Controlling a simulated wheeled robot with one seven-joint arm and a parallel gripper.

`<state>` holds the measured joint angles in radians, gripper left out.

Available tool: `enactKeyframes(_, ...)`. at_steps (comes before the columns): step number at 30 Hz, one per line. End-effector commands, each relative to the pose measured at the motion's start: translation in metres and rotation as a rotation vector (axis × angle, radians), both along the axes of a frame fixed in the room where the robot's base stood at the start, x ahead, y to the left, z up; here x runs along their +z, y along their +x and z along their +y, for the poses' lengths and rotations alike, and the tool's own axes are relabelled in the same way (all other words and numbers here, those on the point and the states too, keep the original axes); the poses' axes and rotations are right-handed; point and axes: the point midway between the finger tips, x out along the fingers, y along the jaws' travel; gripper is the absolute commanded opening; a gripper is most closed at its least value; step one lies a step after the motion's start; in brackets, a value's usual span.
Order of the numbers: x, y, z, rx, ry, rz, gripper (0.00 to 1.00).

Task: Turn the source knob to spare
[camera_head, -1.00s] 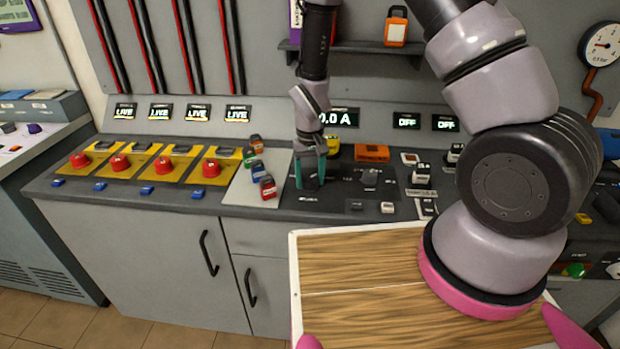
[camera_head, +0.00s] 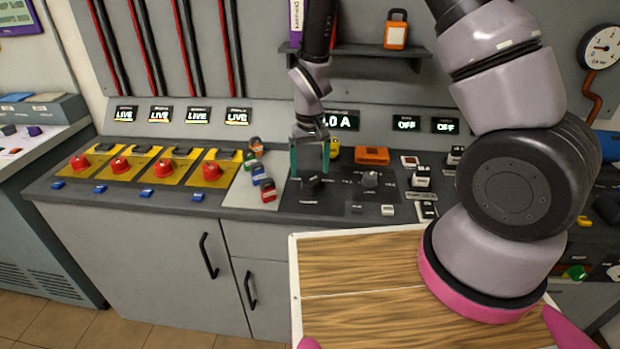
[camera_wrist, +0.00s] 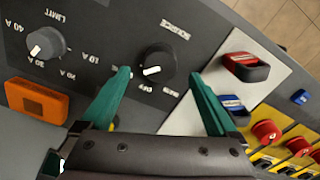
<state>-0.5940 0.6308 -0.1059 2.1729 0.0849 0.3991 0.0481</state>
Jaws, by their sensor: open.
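The source knob (camera_wrist: 157,64) is a round black knob with a short white mark on its cap. Its label reads upside down in the wrist view, with small markings around it. The one by the left finger is partly hidden; which marking the white mark points to I cannot tell surely. The knob also shows on the dark panel in the head view (camera_head: 311,187). My gripper (camera_wrist: 160,74) is open and empty. Its green fingers stand on either side of the knob, apart from it. In the head view my gripper (camera_head: 310,173) is just above the knob.
A grey limit knob (camera_wrist: 46,43) and an orange box (camera_wrist: 37,101) lie to one side. Red and blue padlock-like blocks (camera_wrist: 246,66) stand on a pale plate on the other. Red buttons (camera_head: 212,169) line the left of the bench. A shelf (camera_head: 355,48) is above.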

Motion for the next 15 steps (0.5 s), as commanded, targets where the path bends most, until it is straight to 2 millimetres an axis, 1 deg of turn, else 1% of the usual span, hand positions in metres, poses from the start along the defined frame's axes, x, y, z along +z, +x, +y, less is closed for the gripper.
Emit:
enactKeyframes(1, 0.013, 0.001, 0.001, 0.0, 0.003, -0.005, 0.95)
enactKeyframes(6, 0.042, 0.0, 0.001, 0.001, 0.002, -0.004, 0.95)
enactKeyframes(10, 0.055, 0.0, 0.0, 0.0, 0.001, -0.002, 0.95)
enactKeyframes(15, 0.06, 0.0, 0.0, 0.0, -0.001, 0.001, 0.95)
